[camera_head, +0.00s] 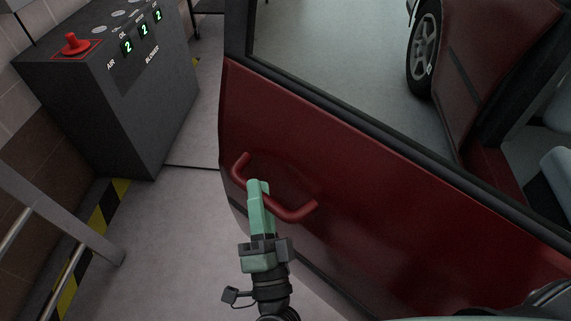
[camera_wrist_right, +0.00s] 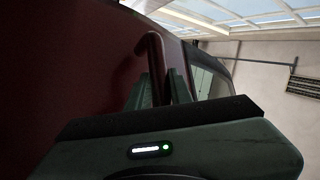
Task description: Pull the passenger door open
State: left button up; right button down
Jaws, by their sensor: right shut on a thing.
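The red passenger door (camera_head: 400,225) fills the middle and right of the head view. It stands swung out from the car body, with floor and a wheel showing through its window. Its red bar handle (camera_head: 298,213) is on the outer panel near the door's left edge. My right gripper (camera_head: 259,187) is at the handle, its green fingers shut on the bar. In the right wrist view the handle (camera_wrist_right: 152,55) runs down between the two fingers (camera_wrist_right: 166,88), beside the dark red door panel (camera_wrist_right: 65,60). My left gripper is not in view.
A dark control cabinet (camera_head: 130,95) with a red knob (camera_head: 73,43) and green digits stands at the left. A grey metal rail (camera_head: 60,215) is at the lower left by yellow-black floor stripes. Grey floor (camera_head: 165,245) is clear between these and the door.

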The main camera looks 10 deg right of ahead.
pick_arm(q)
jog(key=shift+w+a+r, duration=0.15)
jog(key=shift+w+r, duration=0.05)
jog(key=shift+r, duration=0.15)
pick_arm(e)
jog(key=s+a+n+y, duration=0.1)
jog(key=s+a+y, duration=0.1)
jog(key=s+a, duration=0.3)
jog(key=shift+s+a, duration=0.15)
jog(key=shift+a, duration=0.05)
jog(key=shift+f, duration=0.1)
jog(key=c, duration=1.3)
grip_release()
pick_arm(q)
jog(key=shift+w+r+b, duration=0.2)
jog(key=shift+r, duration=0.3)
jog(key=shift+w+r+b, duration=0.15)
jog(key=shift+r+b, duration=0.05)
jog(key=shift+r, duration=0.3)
pick_arm(e)
jog(key=v, duration=0.7)
jog(key=shift+s+f, duration=0.1)
jog(key=shift+s, duration=0.3)
